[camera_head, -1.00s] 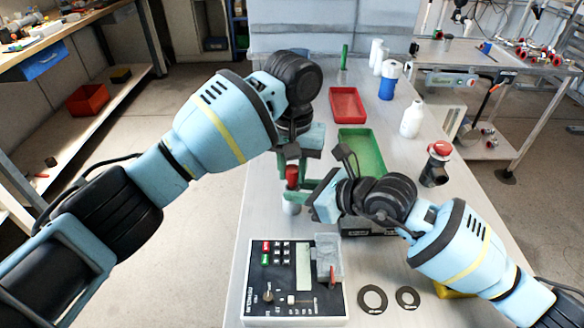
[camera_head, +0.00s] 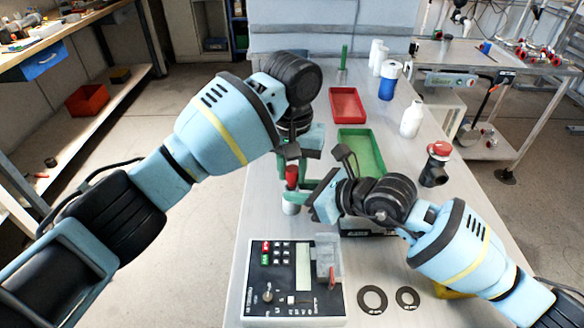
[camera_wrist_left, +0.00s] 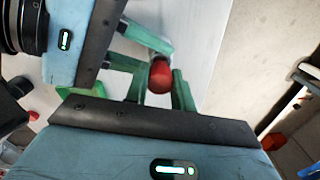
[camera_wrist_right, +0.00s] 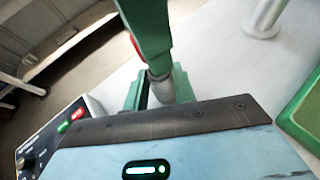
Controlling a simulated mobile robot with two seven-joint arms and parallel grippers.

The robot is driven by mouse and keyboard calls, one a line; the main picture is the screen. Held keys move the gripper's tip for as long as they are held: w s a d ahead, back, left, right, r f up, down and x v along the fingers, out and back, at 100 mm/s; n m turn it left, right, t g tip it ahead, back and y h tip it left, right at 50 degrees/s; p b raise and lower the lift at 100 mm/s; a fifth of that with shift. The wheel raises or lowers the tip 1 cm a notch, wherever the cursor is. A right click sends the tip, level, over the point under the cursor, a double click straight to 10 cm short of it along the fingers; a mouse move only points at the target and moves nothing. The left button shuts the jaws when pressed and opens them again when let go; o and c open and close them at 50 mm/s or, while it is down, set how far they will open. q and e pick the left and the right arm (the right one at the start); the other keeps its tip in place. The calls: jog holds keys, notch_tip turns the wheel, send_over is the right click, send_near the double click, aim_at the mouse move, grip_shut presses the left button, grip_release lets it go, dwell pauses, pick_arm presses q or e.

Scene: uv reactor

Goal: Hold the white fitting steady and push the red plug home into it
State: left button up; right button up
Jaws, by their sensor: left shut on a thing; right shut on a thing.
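The red plug (camera_head: 292,174) is upright above the white fitting (camera_head: 291,208) over the bench's left side. My left gripper (camera_head: 291,181) is shut on the plug from above; the left wrist view shows the red plug (camera_wrist_left: 160,78) between its green fingers. My right gripper (camera_head: 294,197) is shut on the fitting from the right; the right wrist view shows the pale fitting (camera_wrist_right: 161,91) between its fingers. The plug lines up over the fitting. Fingers hide the joint, so I cannot tell how deep the plug sits.
A control box (camera_head: 293,284) stands in front of the grippers, with two dark rings (camera_head: 372,299) to its right. A green tray (camera_head: 376,160), a red tray (camera_head: 348,104), bottles (camera_head: 411,119) and a red-capped dark part (camera_head: 437,165) stand behind and right.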

pick_arm(q)
jog(key=shift+f, duration=0.6)
jog(key=shift+r, duration=0.2)
jog(key=shift+r, duration=0.3)
dwell(0.6)
jog(key=shift+s+a, duration=0.1)
dwell(1.2)
jog(key=shift+f, duration=0.5)
dwell(0.4)
jog(key=shift+r, duration=0.5)
jog(key=shift+r, duration=0.15)
